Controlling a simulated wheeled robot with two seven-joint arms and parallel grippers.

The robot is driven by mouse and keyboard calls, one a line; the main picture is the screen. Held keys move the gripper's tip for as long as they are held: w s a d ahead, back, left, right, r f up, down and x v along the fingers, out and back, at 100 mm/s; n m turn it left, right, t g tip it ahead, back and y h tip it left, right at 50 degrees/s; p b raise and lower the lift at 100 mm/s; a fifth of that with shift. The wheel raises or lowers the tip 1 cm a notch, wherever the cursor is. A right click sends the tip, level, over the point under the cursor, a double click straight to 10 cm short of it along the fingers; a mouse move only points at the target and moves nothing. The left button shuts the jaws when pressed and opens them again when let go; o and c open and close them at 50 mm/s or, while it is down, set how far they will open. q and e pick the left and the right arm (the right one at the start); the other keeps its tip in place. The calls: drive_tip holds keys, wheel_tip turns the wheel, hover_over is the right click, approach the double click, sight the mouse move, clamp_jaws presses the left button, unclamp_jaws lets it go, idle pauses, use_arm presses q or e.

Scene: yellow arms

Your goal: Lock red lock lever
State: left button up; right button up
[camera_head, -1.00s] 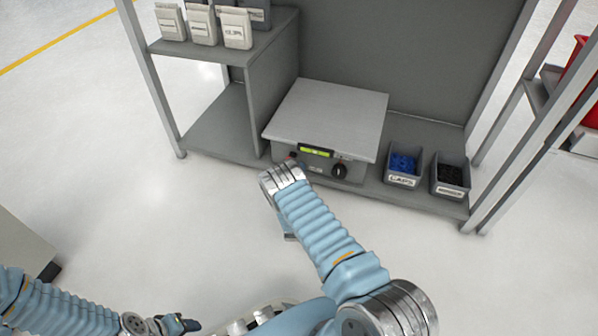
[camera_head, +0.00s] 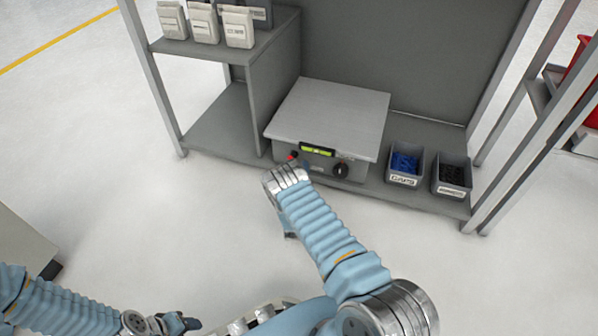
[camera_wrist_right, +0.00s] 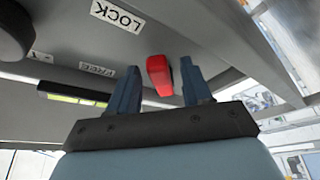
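In the head view my right arm mostly hides this gripper. My left gripper (camera_head: 180,325) is low at the left, away from the device; its finger state is unclear.
A green display (camera_head: 317,150) and a black knob (camera_head: 340,170) are on the device's front. Bins with blue (camera_head: 403,163) and black parts (camera_head: 452,175) stand to its right. White packets (camera_head: 203,22) are on the upper left shelf. The floor in front is clear.

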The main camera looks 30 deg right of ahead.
drive_tip(key=p+v, duration=0.1)
drive_tip(key=v, duration=0.6)
drive_tip(key=shift+s, duration=0.25)
drive_tip(key=shift+a+f, duration=0.1)
drive_tip(key=shift+a, duration=0.05)
